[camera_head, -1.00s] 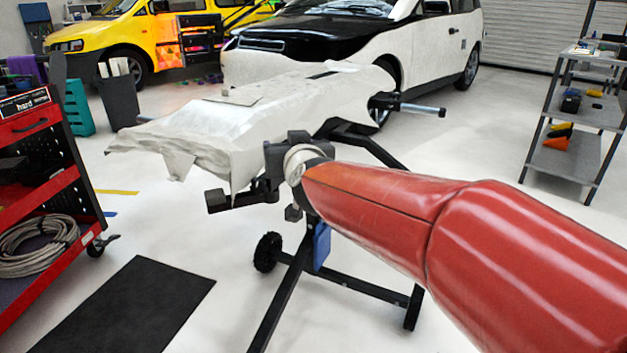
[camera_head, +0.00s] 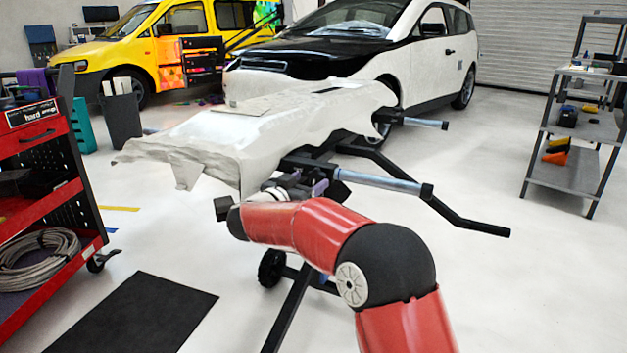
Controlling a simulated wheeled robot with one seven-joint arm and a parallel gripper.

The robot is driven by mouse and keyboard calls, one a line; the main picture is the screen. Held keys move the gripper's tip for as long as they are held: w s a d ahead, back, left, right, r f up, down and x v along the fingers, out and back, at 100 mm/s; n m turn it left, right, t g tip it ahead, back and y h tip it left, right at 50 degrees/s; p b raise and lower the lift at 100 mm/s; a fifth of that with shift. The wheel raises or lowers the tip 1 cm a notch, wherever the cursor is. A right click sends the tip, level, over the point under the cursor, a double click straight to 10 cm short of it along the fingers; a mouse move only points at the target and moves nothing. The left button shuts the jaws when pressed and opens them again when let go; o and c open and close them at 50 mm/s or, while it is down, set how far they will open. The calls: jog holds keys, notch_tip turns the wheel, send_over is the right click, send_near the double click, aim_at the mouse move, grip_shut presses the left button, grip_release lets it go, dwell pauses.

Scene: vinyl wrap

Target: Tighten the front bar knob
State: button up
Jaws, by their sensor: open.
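A work stand carries a wrapped panel (camera_head: 215,140). The front bar (camera_head: 380,181) is a silver tube with a black end cap, sticking out to the right from under the panel. My gripper (camera_head: 296,181) is open at the inner end of this bar, under the panel's near edge, and is partly hidden behind my red arm. A small purple-grey part (camera_head: 320,187) shows beside the gripper; I cannot tell whether it is the knob. I cannot tell whether the gripper touches anything.
A second bar (camera_head: 425,123) sticks out farther back. A black stand leg (camera_head: 470,222) reaches right. A red tool cart (camera_head: 40,185) stands left, a grey shelf (camera_head: 580,130) right, cars behind. A black mat (camera_head: 145,312) lies on the floor.

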aim_at(317, 176)
jog(key=shift+x, duration=1.5)
jog(key=c, duration=1)
jog(key=shift+o, duration=0.2)
